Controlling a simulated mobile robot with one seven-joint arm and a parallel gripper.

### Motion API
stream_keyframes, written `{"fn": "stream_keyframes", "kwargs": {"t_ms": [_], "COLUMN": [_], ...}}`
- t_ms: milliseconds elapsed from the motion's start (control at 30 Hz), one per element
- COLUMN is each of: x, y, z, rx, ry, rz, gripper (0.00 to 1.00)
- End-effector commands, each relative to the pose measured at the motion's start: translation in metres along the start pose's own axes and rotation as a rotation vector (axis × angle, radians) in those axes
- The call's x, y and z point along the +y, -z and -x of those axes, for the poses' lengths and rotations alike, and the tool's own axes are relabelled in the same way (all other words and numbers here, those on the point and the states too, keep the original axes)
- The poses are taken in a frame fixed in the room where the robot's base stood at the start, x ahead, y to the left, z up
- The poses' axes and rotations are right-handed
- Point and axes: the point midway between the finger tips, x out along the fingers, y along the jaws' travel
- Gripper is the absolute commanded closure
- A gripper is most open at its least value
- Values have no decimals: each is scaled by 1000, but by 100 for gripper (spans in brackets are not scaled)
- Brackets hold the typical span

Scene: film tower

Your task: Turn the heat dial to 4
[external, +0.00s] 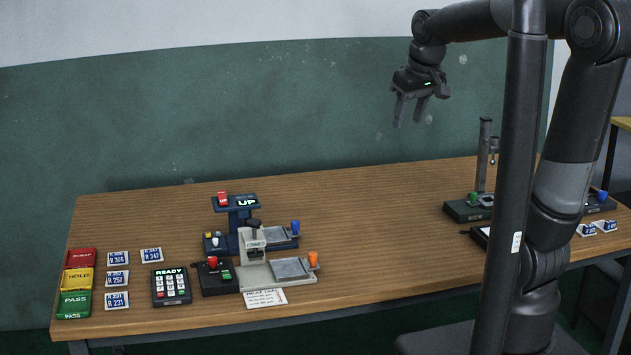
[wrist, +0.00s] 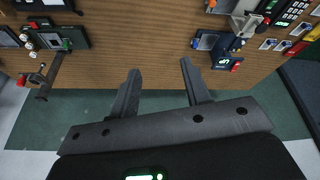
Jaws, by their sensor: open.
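My gripper (external: 408,122) is open and empty, high above the back of the table in the external view. A grey press-like machine (external: 252,272) with an orange knob (external: 313,260) stands near the table's front edge, well left of my gripper. A blue machine (external: 240,218) with an "UP" display and a blue knob stands behind it. A printed card (external: 265,298) lies in front of the grey machine. I cannot make out which part is the heat dial or its setting.
A keypad box (external: 171,286) marked READY, a box with a red knob (external: 214,277), several labelled cards (external: 117,279) and coloured bins (external: 77,282) are at left. A dark stand (external: 480,180) is at right. The table middle (external: 385,225) is clear.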

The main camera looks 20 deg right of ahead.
Motion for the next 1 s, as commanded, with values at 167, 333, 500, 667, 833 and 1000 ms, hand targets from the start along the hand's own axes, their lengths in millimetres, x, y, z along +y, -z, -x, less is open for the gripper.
{"fn": "stream_keyframes", "kwargs": {"t_ms": [167, 333, 500, 667, 833, 1000], "x": [-36, -78, -128, -183, -246, -310], "y": [56, 100, 136, 161, 174, 174], "z": [-26, -57, -94, -135, -182, -230], "rx": [-53, -99, -143, -184, -228, -269], "ry": [35, 65, 94, 120, 147, 171], "rz": [131, 252, 373, 487, 607, 720], "gripper": [57, 57, 57, 57, 57, 57]}}
